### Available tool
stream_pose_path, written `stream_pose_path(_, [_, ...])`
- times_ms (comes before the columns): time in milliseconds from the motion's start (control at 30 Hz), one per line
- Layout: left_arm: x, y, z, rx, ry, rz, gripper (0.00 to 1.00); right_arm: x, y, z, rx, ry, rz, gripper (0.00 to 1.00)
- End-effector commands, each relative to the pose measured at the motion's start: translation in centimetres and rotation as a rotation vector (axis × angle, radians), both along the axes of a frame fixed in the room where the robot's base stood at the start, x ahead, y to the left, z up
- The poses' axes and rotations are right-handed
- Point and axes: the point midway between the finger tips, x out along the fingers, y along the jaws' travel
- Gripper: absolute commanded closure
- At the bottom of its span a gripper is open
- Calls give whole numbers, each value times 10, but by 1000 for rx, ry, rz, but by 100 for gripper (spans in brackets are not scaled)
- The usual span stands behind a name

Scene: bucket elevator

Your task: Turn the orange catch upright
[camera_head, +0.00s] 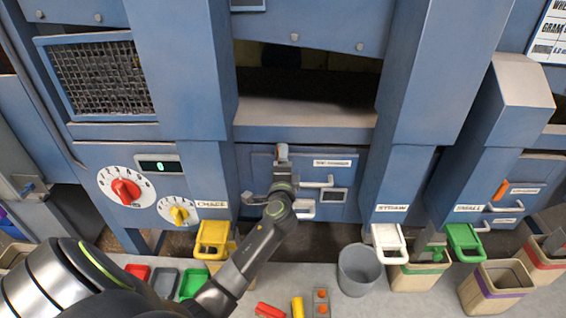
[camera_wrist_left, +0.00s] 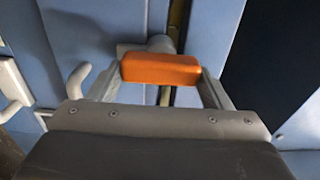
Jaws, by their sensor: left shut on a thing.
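The orange catch (camera_wrist_left: 160,69) shows in the left wrist view as a rounded block lying crosswise between the two fingers. It sits in front of a grey round pivot on the blue panel. My left gripper (camera_wrist_left: 160,84) is shut on it, one finger at each end. In the head view my left gripper (camera_head: 282,178) reaches up to the middle blue panel, under the wide dark opening. The gripper hides the catch there. My right gripper is not in view.
White handles (camera_head: 318,184) stick out of the panel close to the right of my gripper. A red dial (camera_head: 125,190) and a yellow dial (camera_head: 180,214) are at the left. A grey bucket (camera_head: 358,270) and several bins stand below.

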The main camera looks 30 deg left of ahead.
Motion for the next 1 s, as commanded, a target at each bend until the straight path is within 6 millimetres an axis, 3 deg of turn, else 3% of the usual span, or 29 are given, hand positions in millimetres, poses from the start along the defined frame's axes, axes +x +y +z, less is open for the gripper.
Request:
stream_pose_path(400, [0,0,1,12,5,-1,50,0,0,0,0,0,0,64])
stream_pose_path(433, [0,0,1,12,5,-1,25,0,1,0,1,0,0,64])
stream_pose_path(567, [0,0,0,11,5,-1,8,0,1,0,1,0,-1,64])
stream_pose_path(1000, [0,1,0,8,5,-1,5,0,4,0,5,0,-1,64])
